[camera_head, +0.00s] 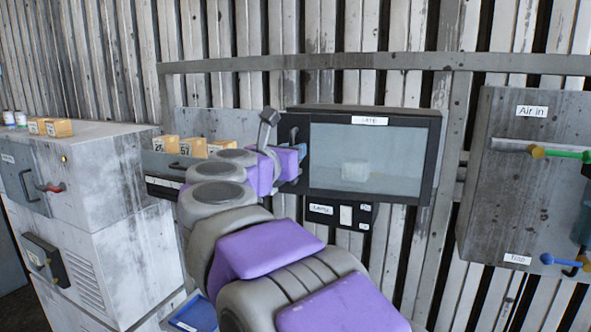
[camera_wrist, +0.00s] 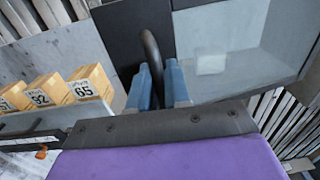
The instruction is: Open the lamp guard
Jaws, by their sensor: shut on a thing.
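A glass-fronted panel with a dark frame (camera_head: 365,160), apparently the lamp guard, hangs on the wall right of my gripper. It looks closed, and a small pale block shows behind the glass. Its top label is too blurred to read surely. In the wrist view its glass (camera_wrist: 225,50) fills the upper right. A dark curved handle (camera_wrist: 151,48) stands at its left side. My gripper (camera_wrist: 160,90) is shut on this handle, with a blue finger on each side. In the head view my arm hides most of the grip.
A shelf at left holds numbered wooden blocks (camera_wrist: 87,83), close to my gripper. A small switch panel (camera_head: 340,214) sits under the glass. A grey box with coloured valve levers (camera_head: 525,170) hangs at right. Grey cabinets (camera_head: 110,190) stand at left.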

